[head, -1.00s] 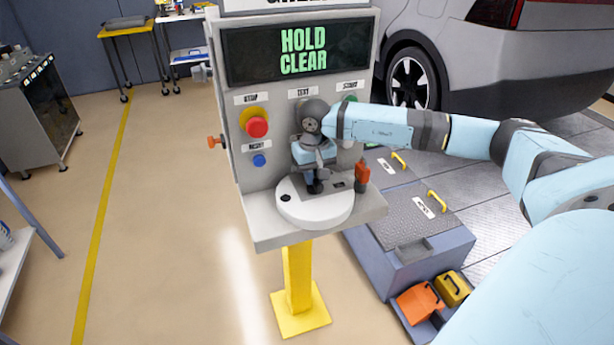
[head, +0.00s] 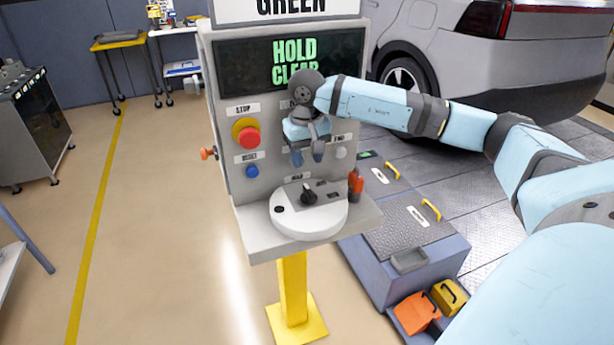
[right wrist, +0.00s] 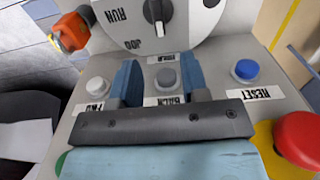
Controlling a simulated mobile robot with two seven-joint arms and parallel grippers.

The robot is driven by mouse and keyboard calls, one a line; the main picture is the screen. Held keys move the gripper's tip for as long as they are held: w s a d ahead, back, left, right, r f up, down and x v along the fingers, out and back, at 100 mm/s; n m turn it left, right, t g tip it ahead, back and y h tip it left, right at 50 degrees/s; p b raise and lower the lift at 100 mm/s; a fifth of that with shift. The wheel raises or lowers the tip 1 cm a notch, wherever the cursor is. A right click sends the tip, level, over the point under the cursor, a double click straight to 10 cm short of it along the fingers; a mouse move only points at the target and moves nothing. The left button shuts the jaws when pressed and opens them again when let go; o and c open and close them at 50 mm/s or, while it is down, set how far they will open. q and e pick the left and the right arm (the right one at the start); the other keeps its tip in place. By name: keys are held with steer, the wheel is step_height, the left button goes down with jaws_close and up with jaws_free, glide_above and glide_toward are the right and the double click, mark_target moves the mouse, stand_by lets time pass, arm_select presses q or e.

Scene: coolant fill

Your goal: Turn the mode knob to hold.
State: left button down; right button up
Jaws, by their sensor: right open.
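The mode knob (head: 308,195) is a small dark knob on a round white plate (head: 297,222) on the console's ledge. It also shows at the top edge of the right wrist view (right wrist: 154,12), partly cut off, with a white pointer mark and the words RUN and JOG on the plate beside it. A hold mark cannot be made out clearly. My right gripper (head: 307,158) is open and empty above and behind the knob, apart from it. In the right wrist view its two blue fingers (right wrist: 160,68) are spread, with a grey button seen between them. My left gripper is out of view.
The console's display (head: 285,60) reads HOLD CLEAR, partly covered by my right arm. A red stop button (head: 249,137), a blue reset button (head: 252,171) and an orange-red part (head: 356,184) are near the knob. A grey car (head: 480,50) stands behind.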

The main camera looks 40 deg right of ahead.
step_height(320, 180, up, 5)
steer(key=shift+r, duration=0.1)
stand_by(0.6)
